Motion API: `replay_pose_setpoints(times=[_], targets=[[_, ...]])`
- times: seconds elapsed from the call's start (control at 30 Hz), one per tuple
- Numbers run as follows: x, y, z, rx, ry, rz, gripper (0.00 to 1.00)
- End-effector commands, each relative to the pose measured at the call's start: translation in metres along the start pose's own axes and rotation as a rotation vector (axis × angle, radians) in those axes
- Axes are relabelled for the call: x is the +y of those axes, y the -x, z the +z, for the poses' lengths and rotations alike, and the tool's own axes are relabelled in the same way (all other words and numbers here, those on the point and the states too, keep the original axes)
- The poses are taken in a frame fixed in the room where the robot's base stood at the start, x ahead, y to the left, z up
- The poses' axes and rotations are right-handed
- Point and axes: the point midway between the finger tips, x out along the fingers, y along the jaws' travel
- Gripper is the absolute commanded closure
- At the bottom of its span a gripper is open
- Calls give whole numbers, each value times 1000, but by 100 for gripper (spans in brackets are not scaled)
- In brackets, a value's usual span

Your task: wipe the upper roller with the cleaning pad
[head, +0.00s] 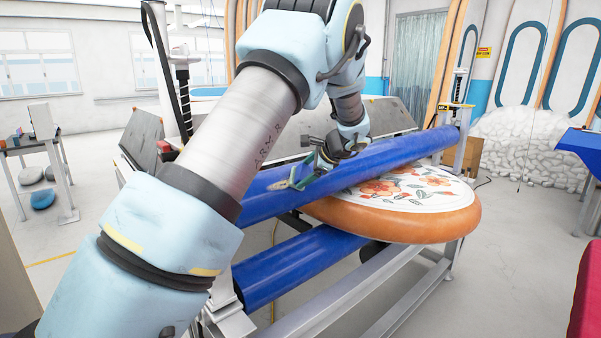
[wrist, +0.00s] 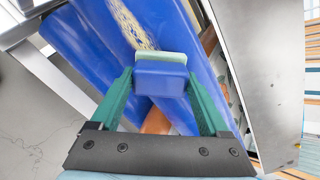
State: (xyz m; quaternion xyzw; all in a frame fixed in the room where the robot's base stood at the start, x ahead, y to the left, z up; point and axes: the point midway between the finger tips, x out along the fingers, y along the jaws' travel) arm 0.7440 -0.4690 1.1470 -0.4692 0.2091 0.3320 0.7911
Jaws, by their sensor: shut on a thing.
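The upper roller (head: 408,148) is a long blue cylinder slanting across the frame in the head view. In the wrist view the upper roller (wrist: 195,45) carries a speckled yellowish smear (wrist: 133,24) just beyond the pad. My gripper (wrist: 160,73) has green fingers shut on the cleaning pad (wrist: 161,80), a blue block with a pale green layer on its far side. In the head view my gripper (head: 300,180) is at the upper roller's left part, and the pad is hard to make out. I cannot tell whether the pad touches the roller.
A lower blue roller (head: 300,265) lies beneath. An orange-edged round board (head: 405,228) with a floral top sits between the rollers on a grey metal frame (head: 345,310). Grey panels (head: 390,115) stand behind. A small table (head: 40,150) is far left. Open floor lies at right.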

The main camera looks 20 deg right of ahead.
Motion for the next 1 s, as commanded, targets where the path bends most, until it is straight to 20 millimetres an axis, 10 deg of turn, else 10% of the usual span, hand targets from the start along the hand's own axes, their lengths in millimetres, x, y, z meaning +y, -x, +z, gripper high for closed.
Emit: replay_pose_setpoints(times=[1.0], targets=[[12, -5, 15, -6, 1, 3, 65]])
